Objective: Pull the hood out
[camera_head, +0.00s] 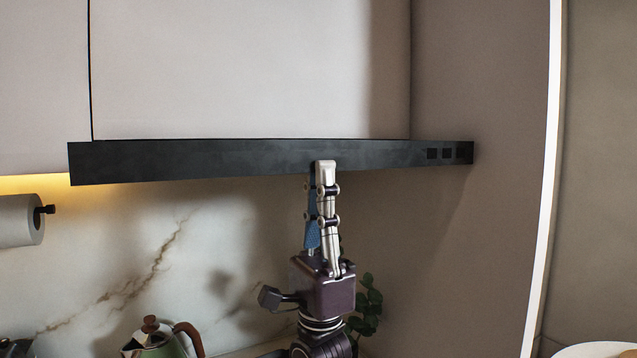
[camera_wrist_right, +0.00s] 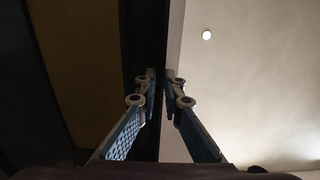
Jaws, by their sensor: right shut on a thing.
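The hood (camera_head: 200,160) is a long black bar under the pale upper cabinet in the head view. My right gripper (camera_head: 322,172) reaches up from below, with one finger over the front face of the bar and the other behind its lower edge. In the right wrist view, the two fingers of my right gripper (camera_wrist_right: 161,80) close on either side of the hood's front strip (camera_wrist_right: 148,45). The gripper is shut on that strip. How far the hood stands out from the cabinet is hard to tell. My left gripper is not in view.
A paper towel roll (camera_head: 20,220) hangs at the left under the cabinet. A green kettle (camera_head: 155,342) stands at the bottom left, and a plant (camera_head: 368,310) is behind my right wrist. A side wall (camera_head: 480,80) stands right of the hood.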

